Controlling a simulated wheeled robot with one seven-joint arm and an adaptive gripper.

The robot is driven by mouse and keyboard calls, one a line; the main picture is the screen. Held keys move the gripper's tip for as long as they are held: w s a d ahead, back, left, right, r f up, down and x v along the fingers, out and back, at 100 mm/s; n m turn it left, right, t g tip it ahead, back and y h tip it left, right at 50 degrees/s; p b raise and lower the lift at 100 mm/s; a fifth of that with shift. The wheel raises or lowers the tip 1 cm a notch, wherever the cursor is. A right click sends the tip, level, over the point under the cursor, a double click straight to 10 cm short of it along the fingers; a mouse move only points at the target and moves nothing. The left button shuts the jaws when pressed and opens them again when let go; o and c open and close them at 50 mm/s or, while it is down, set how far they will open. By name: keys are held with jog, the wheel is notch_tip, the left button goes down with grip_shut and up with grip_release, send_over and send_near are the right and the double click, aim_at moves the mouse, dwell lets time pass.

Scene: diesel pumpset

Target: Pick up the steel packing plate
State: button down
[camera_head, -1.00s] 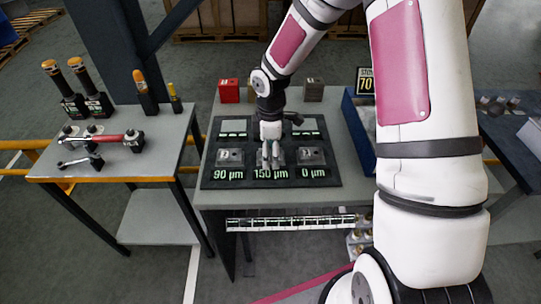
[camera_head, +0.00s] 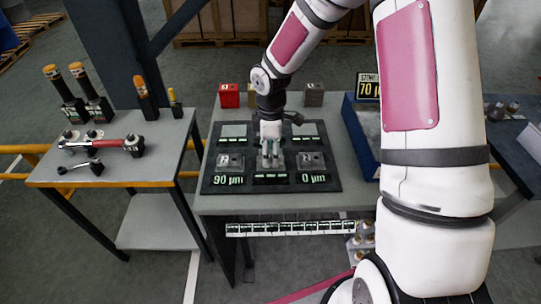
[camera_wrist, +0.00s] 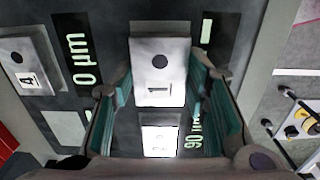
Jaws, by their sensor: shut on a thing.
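The steel packing plate (camera_wrist: 158,48), a pale block marked "1" with a dark round hole, sits between my two teal-lined fingers in the wrist view. My gripper (camera_head: 270,158) points down over the middle of the black gauge board (camera_head: 210,183) and is shut on this plate. In the head view my fingers mostly hide the plate. The middle readout (camera_head: 270,176) shows only dashes. A similar plate marked "4" (camera_wrist: 28,66) lies to the left in the wrist view. A bright pale surface (camera_wrist: 160,141) below the held plate is hard to identify.
Similar plates sit on the board at left (camera_head: 230,163), by "90 µm", and right (camera_head: 311,160), by "0 µm". Red (camera_head: 230,95) and grey (camera_head: 314,94) blocks stand behind. A blue box (camera_head: 361,130) is at right. A side table (camera_head: 110,170) with tools stands left.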

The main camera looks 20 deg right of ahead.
jog(key=shift+s+r, duration=0.15)
jog(key=shift+r, duration=0.35)
jog(key=shift+s+r, duration=0.15)
jog(key=shift+r, duration=0.35)
jog(key=s+r, duration=0.1)
jog(key=s, duration=1.4)
jog(key=shift+s+a+r+p, duration=0.15)
jog(key=shift+s+a+p, duration=0.05)
jog(key=shift+a+p, duration=0.1)
